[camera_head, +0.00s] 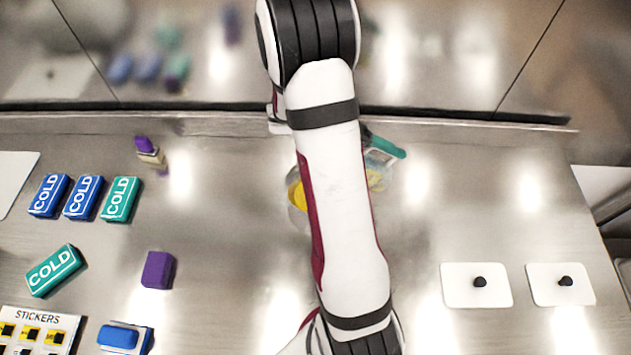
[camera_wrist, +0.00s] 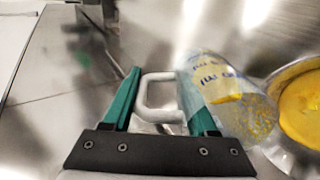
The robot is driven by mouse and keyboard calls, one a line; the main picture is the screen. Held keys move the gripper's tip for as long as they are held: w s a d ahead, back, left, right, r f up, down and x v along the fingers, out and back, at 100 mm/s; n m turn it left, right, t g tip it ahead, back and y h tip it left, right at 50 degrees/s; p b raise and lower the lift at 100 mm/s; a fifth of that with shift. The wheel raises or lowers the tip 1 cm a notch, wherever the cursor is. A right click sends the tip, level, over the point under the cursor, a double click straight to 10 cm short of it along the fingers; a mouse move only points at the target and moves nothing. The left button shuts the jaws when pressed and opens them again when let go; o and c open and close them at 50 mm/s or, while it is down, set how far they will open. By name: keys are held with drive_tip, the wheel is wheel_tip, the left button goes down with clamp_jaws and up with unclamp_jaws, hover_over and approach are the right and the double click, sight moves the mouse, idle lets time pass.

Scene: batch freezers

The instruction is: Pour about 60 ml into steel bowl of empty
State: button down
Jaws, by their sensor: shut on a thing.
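My gripper (camera_wrist: 160,85) is shut on the white handle (camera_wrist: 145,92) of a clear measuring jug (camera_wrist: 222,88) with blue print and yellow contents. In the wrist view the jug slants down to the right, its lower end close to the bowl. A steel bowl with yellow contents (camera_wrist: 303,105) stands at the right edge, partly cut off. In the head view my arm hides most of the bowl (camera_head: 297,196) and part of the jug (camera_head: 378,178); a green finger of my gripper (camera_head: 386,146) shows. I cannot tell whether any liquid is flowing.
Blue and green COLD packs (camera_head: 83,197), a purple block (camera_head: 158,270), a purple-capped bottle (camera_head: 150,153) and a sticker sheet (camera_head: 38,332) lie at left. Two white cards with black knobs (camera_head: 478,284) lie at right. The counter right of my arm is mostly clear.

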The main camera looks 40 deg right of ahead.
drive_tip(key=shift+s+d+f+t+y, duration=0.1)
drive_tip(key=shift+d+f+t+y, duration=0.05)
drive_tip(key=shift+f+t+y, duration=0.2)
idle(0.5)
idle(1.1)
drive_tip(key=shift+s+d+f+t+y, duration=0.35)
drive_tip(key=shift+t+y, duration=0.1)
drive_tip(key=shift+y, duration=0.2)
drive_tip(key=d+f+t+y, duration=0.1)
drive_tip(key=f, duration=0.1)
drive_tip(key=s+d+f+t+y, duration=0.1)
drive_tip(key=f, duration=0.1)
drive_tip(key=s+d+f+t+y, duration=0.1)
drive_tip(key=f+y, duration=0.1)
drive_tip(key=shift+s+t, duration=0.2)
drive_tip(key=shift+t, duration=0.1)
drive_tip(key=shift+s+d+f+t+y, duration=0.25)
drive_tip(key=shift+f+t+y, duration=0.2)
drive_tip(key=shift+f+y, duration=0.15)
drive_tip(key=shift+s+d+f+t+y, duration=0.2)
drive_tip(key=shift+f+t+y, duration=0.25)
drive_tip(key=shift+y, duration=0.15)
drive_tip(key=shift+w+r, duration=0.1)
idle(1.1)
